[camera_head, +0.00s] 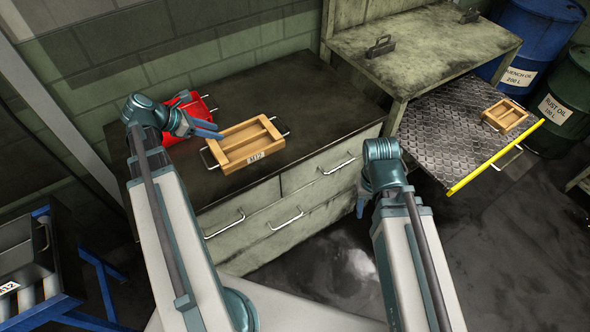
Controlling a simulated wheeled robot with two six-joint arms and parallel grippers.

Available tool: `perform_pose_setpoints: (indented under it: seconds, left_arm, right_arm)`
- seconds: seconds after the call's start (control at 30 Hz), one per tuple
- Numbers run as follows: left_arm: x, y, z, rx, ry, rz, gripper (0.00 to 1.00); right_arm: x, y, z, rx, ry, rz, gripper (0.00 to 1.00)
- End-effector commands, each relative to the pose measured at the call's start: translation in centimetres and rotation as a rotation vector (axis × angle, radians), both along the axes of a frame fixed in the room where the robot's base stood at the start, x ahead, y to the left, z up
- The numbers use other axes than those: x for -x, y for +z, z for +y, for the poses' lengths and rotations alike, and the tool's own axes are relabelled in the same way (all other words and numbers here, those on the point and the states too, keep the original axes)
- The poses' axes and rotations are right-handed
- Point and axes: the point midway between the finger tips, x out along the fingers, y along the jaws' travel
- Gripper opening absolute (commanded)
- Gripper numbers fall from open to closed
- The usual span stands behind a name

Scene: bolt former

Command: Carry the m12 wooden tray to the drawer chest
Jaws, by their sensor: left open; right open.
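The wooden tray labelled M12 (257,157) sits on the dark top of the drawer chest (330,95), near its front edge. It has metal handles at its left and right ends and looks empty. My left gripper (212,130) is open, just left of and behind the tray, close to its left end; I cannot tell whether it touches. My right gripper (360,207) is open and empty in front of the chest, low and partly hidden behind its wrist.
A red container (196,106) stands behind my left gripper. A second wooden tray (505,116) lies on a metal plate shelf (450,125) with a yellow edge at right. Blue (535,40) and green (568,105) drums stand beyond. A blue-framed rack (95,285) is at lower left.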

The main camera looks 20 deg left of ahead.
Motion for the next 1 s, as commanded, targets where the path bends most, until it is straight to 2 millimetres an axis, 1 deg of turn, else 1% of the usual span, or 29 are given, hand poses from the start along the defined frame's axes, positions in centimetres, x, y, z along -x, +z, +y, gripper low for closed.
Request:
perform_pose_setpoints:
  seconds: [0.07, 0.17, 0.2, 0.27, 0.3, 0.37, 0.4, 0.47, 0.5, 0.57, 0.6, 0.67, 0.7, 0.8, 0.9, 1.0]
  left_arm:
    - [-0.3, -0.4, -2.0, -0.040, -0.077, -0.002, 0.45]
    - [-0.8, -1.4, -6.3, -0.146, -0.271, -0.011, 0.45]
    - [-0.9, -1.9, -8.4, -0.201, -0.375, -0.019, 0.45]
    - [-0.8, -2.7, -11.7, -0.285, -0.546, -0.036, 0.45]
    - [-0.7, -3.1, -13.8, -0.340, -0.662, -0.049, 0.45]
    - [-0.3, -3.8, -16.7, -0.419, -0.837, -0.070, 0.45]
    - [0.1, -4.2, -18.6, -0.468, -0.955, -0.087, 0.45]
    - [0.8, -4.7, -21.2, -0.539, -1.134, -0.113, 0.45]
    - [1.3, -5.0, -22.9, -0.584, -1.254, -0.133, 0.45]
    - [2.2, -5.4, -25.3, -0.647, -1.436, -0.165, 0.45]
    - [2.9, -5.7, -26.7, -0.687, -1.557, -0.186, 0.45]
    - [3.9, -5.9, -28.8, -0.742, -1.740, -0.221, 0.45]
    - [4.6, -6.1, -30.0, -0.775, -1.857, -0.242, 0.45]
    - [6.1, -6.3, -32.6, -0.842, -2.125, -0.294, 0.45]
    - [7.3, -6.3, -34.4, -0.890, -2.343, -0.335, 0.45]
    - [8.2, -6.3, -35.6, -0.917, -2.496, -0.364, 0.45]
  right_arm:
    - [0.0, 0.0, 0.0, 0.000, 0.000, 0.000, 0.50]
    - [0.0, 0.0, 0.0, 0.000, 0.000, 0.000, 0.50]
    - [0.0, 0.0, 0.0, 0.000, 0.000, 0.000, 0.50]
    - [0.0, 0.0, 0.0, 0.000, 0.000, 0.000, 0.50]
    - [0.0, 0.0, 0.0, 0.000, 0.000, 0.000, 0.50]
    - [0.0, 0.0, 0.0, 0.000, 0.000, 0.000, 0.50]
    - [0.0, 0.0, 0.0, 0.000, 0.000, 0.000, 0.50]
    - [0.0, 0.0, 0.0, 0.000, 0.000, 0.000, 0.50]
    - [0.0, 0.0, 0.0, 0.000, 0.000, 0.000, 0.50]
    - [0.0, 0.0, 0.0, 0.000, 0.000, 0.000, 0.50]
    - [0.0, 0.0, 0.0, 0.000, 0.000, 0.000, 0.50]
    - [0.0, 0.0, 0.0, 0.000, 0.000, 0.000, 0.50]
    - [0.0, 0.0, 0.0, 0.000, 0.000, 0.000, 0.50]
    - [0.0, 0.0, 0.0, 0.000, 0.000, 0.000, 0.50]
    - [0.0, 0.0, 0.0, 0.000, 0.000, 0.000, 0.50]
    - [0.0, 0.0, 0.0, 0.000, 0.000, 0.000, 0.50]
